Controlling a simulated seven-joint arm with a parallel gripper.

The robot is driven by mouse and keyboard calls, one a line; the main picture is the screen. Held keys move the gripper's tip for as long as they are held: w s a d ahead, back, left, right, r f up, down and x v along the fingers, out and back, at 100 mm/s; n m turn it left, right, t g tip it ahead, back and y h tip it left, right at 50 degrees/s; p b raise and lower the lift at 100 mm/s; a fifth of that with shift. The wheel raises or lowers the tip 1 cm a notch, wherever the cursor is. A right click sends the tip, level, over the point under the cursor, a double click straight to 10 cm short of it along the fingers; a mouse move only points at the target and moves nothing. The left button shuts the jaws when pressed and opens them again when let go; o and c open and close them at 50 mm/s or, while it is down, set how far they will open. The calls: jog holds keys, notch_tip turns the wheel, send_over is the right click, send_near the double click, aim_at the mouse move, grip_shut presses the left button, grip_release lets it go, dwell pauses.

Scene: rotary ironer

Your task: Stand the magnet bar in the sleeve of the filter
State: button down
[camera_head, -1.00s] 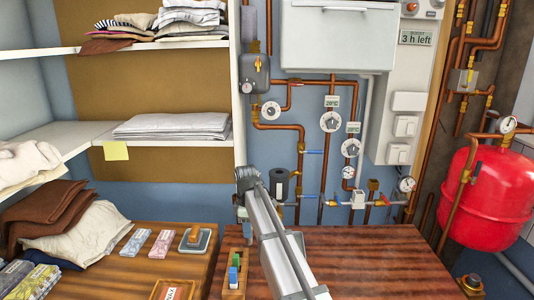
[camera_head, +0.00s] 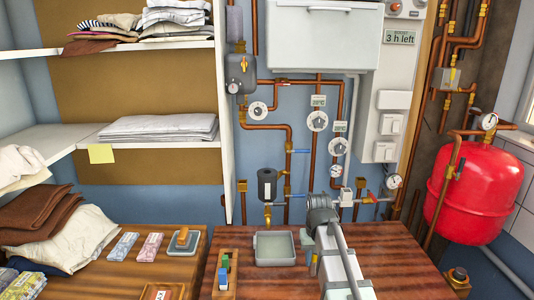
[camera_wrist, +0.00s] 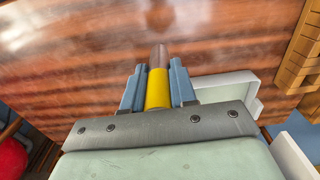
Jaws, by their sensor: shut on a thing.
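My gripper (camera_wrist: 157,82) is shut on the magnet bar (camera_wrist: 157,91), a round bar with a yellow body and a grey-brown metallic end pointing away from the palm. The blue fingers press on both sides of the yellow part, and the end sticks out past them over the wood top. In the head view my arm hides most of the gripper. The filter looks to be the dark upright cylinder (camera_head: 267,184) on the pipework at the back, with brass fittings under it. It stands to the left of my arm. Its sleeve opening cannot be made out.
A grey tray (camera_head: 273,249) stands on the wood top below the filter, left of my arm. A wooden holder (camera_head: 225,276) with coloured blocks lies further left. Pipes, valves and gauges (camera_head: 317,122) line the wall. The right part of the top (camera_head: 408,262) is clear.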

jog(key=w+d+r+m, duration=0.3)
jog(key=w, duration=0.3)
jog(key=shift+s+f, duration=0.2)
jog(key=shift+f, duration=4.55)
jog(key=shift+f, duration=0.15)
jog(key=c, duration=0.9)
grip_release()
notch_tip(320, 180, up, 12)
jog(key=shift+f, duration=0.15)
jog(key=shift+o, duration=0.5)
jog(key=shift+d+r, duration=0.1)
jog(key=shift+r, duration=0.25)
